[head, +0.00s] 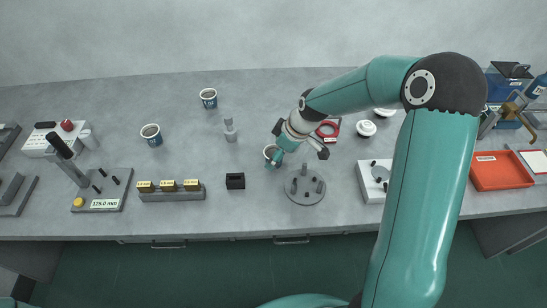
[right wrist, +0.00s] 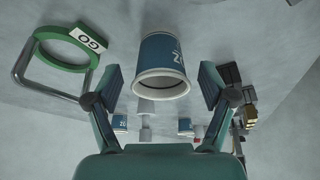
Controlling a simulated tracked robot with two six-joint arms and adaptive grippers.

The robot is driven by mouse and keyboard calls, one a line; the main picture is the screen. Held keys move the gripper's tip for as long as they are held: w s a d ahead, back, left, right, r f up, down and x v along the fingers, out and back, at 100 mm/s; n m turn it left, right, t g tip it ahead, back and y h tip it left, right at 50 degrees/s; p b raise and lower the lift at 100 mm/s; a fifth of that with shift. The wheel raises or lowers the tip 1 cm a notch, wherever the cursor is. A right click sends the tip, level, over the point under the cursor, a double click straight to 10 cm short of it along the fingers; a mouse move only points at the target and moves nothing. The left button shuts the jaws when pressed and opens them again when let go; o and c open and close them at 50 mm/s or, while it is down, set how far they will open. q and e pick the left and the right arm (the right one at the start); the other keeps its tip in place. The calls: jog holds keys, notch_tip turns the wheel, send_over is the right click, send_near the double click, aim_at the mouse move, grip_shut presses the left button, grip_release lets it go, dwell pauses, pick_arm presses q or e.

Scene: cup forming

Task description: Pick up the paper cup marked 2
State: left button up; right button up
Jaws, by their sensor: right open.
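A blue and white paper cup (right wrist: 161,48) fills the upper middle of the right wrist view, with its open mouth toward the camera. A white mark that looks like a 2 shows sideways on its blue side. My right gripper (right wrist: 160,74) is open, with a finger on each side of the cup and a visible gap on both sides. In the head view the right gripper (head: 277,148) partly covers this cup (head: 268,151). Two other blue and white cups (head: 208,98) (head: 151,134) stand upright farther left. My left gripper is not in view.
A round grey base with several pegs (head: 305,190) stands just in front of the right gripper. A red ring (head: 328,129) lies behind it. A green ring marked GO (right wrist: 75,45) is left in the wrist view. A small black block (head: 235,181) and a grey bottle-shaped piece (head: 230,132) stand left.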

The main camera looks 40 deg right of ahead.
jog(key=shift+x, duration=1.25)
jog(key=c, duration=0.9)
